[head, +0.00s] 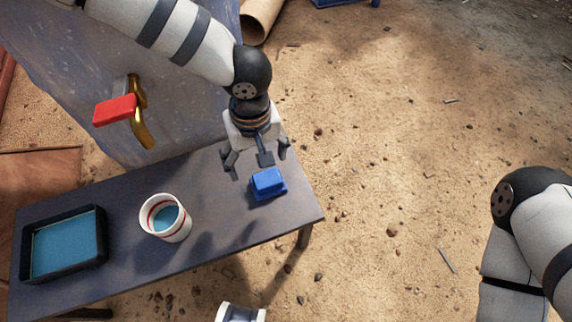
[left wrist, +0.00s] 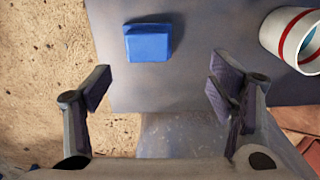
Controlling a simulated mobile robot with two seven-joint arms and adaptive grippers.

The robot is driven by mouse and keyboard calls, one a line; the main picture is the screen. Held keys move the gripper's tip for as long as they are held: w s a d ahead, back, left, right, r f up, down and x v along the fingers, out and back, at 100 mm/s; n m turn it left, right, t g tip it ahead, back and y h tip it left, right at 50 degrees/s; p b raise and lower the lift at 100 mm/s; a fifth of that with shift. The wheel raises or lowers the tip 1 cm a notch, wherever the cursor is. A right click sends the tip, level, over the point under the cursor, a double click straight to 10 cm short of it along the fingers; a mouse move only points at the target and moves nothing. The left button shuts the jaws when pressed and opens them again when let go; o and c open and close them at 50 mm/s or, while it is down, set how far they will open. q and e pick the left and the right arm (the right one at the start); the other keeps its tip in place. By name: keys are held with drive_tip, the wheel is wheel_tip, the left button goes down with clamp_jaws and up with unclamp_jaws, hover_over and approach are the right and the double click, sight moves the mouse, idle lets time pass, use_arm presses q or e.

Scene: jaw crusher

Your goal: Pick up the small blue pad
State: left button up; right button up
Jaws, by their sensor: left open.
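The small blue pad (head: 268,182) lies near the right end of the dark table, and it also shows in the left wrist view (left wrist: 148,42). It looks like a small block with a darker blue edge. My left gripper (head: 258,168) is open and empty, above the table close behind the pad in the head view. In the left wrist view its two fingers (left wrist: 160,90) are spread wide, and the pad lies beyond the fingertips, not between them. My right arm shows at the lower right of the head view, but its gripper is not visible.
A white cup with red bands (head: 165,218) and blue contents stands left of the pad. A black tray (head: 64,277) with a blue inside sits at the table's (head: 225,232) left end. A grey panel with a red-and-gold handle (head: 115,110) rises behind the table.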

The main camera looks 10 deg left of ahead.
sight(267, 178)
use_arm(q)
drive_tip(key=f+b, duration=0.1)
drive_tip(key=f, duration=0.2)
drive_tip(key=w+f+b, duration=0.1)
drive_tip(key=f, duration=0.3)
drive_tip(key=f+b, duration=0.1)
drive_tip(key=f, duration=0.3)
drive_tip(key=shift+w+d+f+b, duration=0.25)
drive_tip(key=shift+w+d+b, duration=0.05)
drive_tip(key=shift+d, duration=0.1)
drive_tip(key=shift+r, duration=0.1)
drive_tip(key=c, duration=1.2)
